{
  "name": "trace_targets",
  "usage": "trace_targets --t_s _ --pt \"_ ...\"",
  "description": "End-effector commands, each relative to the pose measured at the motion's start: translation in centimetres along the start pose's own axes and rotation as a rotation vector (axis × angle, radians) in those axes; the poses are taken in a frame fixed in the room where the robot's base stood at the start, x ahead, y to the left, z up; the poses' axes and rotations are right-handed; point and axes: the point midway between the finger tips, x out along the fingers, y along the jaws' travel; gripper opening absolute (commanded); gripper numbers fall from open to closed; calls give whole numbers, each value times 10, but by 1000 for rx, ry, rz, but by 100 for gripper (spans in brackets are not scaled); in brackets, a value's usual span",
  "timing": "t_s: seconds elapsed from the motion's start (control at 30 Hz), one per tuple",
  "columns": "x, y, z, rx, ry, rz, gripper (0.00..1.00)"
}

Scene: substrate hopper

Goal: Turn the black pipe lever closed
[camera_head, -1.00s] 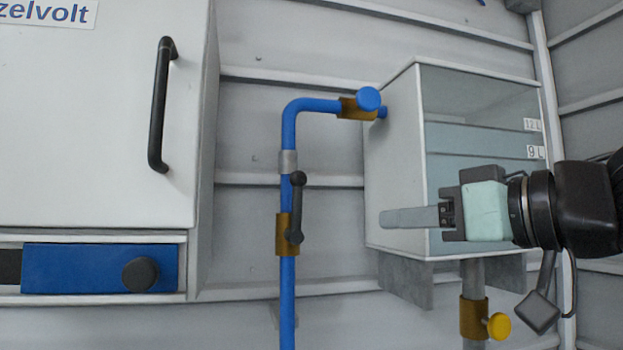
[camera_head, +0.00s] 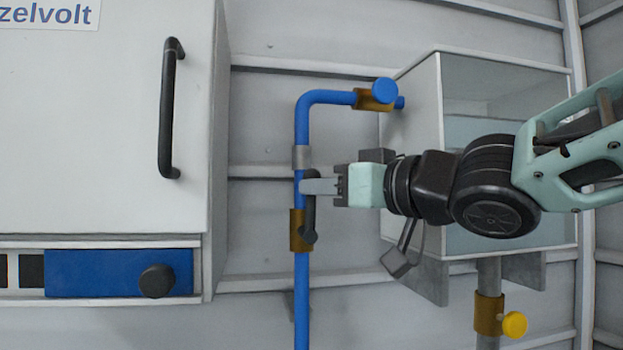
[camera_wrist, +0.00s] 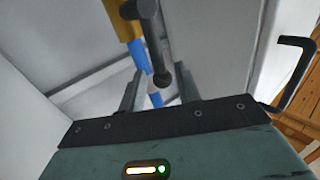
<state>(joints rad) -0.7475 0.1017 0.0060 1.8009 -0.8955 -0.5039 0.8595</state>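The black pipe lever (camera_head: 309,215) hangs on a brass valve (camera_head: 297,230) on the blue vertical pipe (camera_head: 302,275). It stands nearly upright, almost in line with the pipe. My gripper (camera_head: 306,186) reaches in from the right at the lever's upper end and overlaps it in the head view. In the wrist view my gripper (camera_wrist: 158,92) is open, with one finger on each side of the lever's round end (camera_wrist: 160,78). The lever (camera_wrist: 154,45) shows gaps to both fingers there. The brass valve (camera_wrist: 121,20) and blue pipe (camera_wrist: 140,56) are behind it.
A white cabinet (camera_head: 90,120) with a black handle (camera_head: 170,110) and a dark knob (camera_head: 157,281) stands left. A second valve with a blue knob (camera_head: 384,90) is above. The tank (camera_head: 415,115) stands behind my arm; a yellow knob (camera_head: 515,324) is below it.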

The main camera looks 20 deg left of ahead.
Motion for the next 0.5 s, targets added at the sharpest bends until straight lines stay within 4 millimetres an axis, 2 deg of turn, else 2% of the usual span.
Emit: trace_targets --t_s 0.03,0.2,0.5 --pt "9 0 -1 1 -2 -1 33" --pt "27 0 -1 1 -2 0 33" --pt "33 0 0 0 -1 1 33"
